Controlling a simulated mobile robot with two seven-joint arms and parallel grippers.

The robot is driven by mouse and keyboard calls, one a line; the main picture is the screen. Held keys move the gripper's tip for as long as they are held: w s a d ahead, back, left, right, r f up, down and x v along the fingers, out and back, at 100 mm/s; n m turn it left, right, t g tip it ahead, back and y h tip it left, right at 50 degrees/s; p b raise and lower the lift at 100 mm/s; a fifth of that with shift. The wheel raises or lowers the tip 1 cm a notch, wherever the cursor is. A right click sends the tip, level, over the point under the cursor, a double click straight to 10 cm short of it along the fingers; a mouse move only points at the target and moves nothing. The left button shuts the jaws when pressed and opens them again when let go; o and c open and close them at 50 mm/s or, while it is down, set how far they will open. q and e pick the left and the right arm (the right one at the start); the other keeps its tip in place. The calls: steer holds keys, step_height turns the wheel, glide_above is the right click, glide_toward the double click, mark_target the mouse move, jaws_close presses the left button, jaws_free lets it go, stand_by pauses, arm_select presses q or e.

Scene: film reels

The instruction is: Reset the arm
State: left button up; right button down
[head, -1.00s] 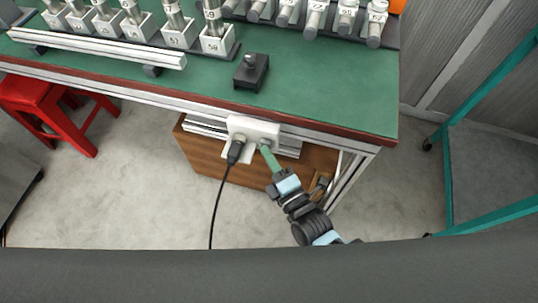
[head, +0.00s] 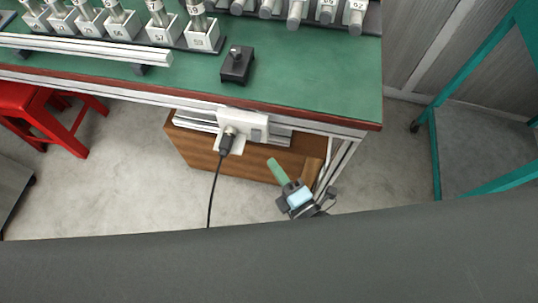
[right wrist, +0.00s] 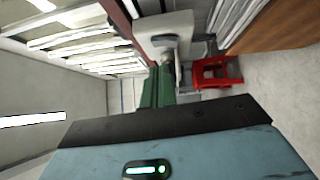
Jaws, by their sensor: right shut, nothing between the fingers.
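My right gripper (head: 271,162) shows in the head view below the table's front edge, its green fingers together and empty. It is apart from the white socket box (head: 256,121), to its lower right. In the right wrist view the green fingers (right wrist: 157,84) are closed side by side, pointing toward the white box (right wrist: 158,27). A black plug (head: 226,144) sits in the left part of the box, and its cord hangs down. My left gripper is not in view.
The green table (head: 310,85) holds a black switch block (head: 237,65) and several numbered white holders at the back. A wooden cabinet (head: 195,155) stands under it. A red stool (head: 40,105) is at left, a teal frame (head: 437,160) at right.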

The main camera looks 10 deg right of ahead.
steer(key=shift+s+d, duration=0.1)
steer(key=shift+s, duration=0.1)
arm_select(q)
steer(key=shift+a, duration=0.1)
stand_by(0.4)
